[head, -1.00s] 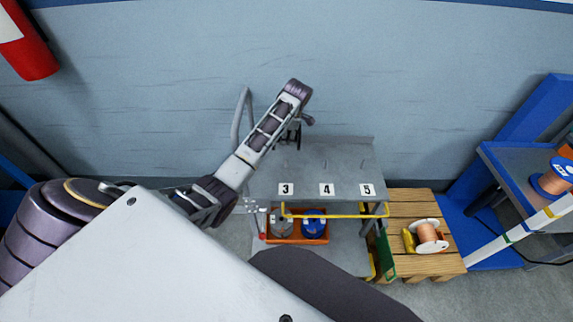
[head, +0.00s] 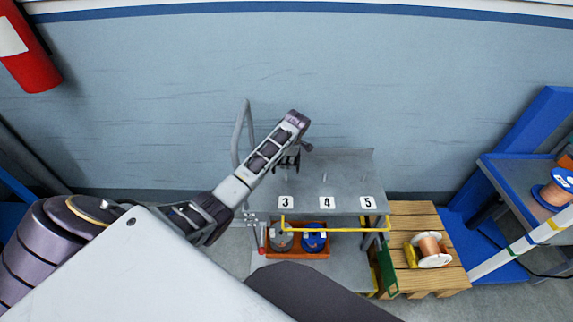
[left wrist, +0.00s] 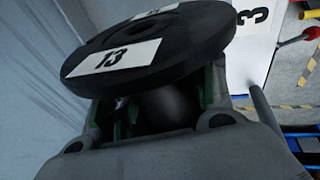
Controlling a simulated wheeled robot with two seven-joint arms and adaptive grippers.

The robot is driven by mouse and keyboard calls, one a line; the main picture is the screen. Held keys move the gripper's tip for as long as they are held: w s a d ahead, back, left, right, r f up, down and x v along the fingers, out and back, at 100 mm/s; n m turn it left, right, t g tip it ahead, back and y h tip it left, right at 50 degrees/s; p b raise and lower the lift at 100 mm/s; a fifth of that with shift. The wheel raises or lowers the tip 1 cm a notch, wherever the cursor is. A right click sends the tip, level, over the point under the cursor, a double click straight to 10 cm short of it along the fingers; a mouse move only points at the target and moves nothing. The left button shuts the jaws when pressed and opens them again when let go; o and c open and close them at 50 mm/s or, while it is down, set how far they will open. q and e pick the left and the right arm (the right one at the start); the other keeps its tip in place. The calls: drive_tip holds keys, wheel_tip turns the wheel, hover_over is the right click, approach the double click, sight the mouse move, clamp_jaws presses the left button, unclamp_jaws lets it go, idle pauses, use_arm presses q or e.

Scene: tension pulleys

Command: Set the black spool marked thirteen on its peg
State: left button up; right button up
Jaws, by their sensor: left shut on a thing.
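The black spool (left wrist: 150,45) marked 13 shows close up in the left wrist view, its wide flange tilted and its dark core between my fingers. My left gripper (left wrist: 160,110) is shut on this core. In the head view my left gripper (head: 289,160) is over the left part of a grey shelf top (head: 345,170), behind the label 3 (head: 286,202); the spool is mostly hidden there by the gripper. The label 3 also shows in the left wrist view (left wrist: 255,15). I cannot clearly make out the peg for the spool.
Below, an orange bin (head: 298,253) holds a grey spool and a blue spool (head: 314,240). A copper spool (head: 429,248) lies on a wooden pallet (head: 412,215). A blue rack (head: 510,165) stands right.

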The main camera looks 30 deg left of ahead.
sight(287, 163)
use_arm(q)
wheel_tip(287, 163, down, 3)
drive_tip(key=shift+r, duration=0.15)
drive_tip(key=shift+f, duration=0.4)
use_arm(e)
drive_tip(key=shift+w+a+r, duration=0.1)
drive_tip(key=shift+w+a, duration=0.2)
drive_tip(key=shift+w, duration=0.35)
use_arm(q)
drive_tip(key=shift+f, duration=0.15)
drive_tip(key=shift+f, duration=0.35)
use_arm(e)
drive_tip(key=shift+w+d, duration=0.1)
use_arm(q)
drive_tip(key=shift+f, duration=0.1)
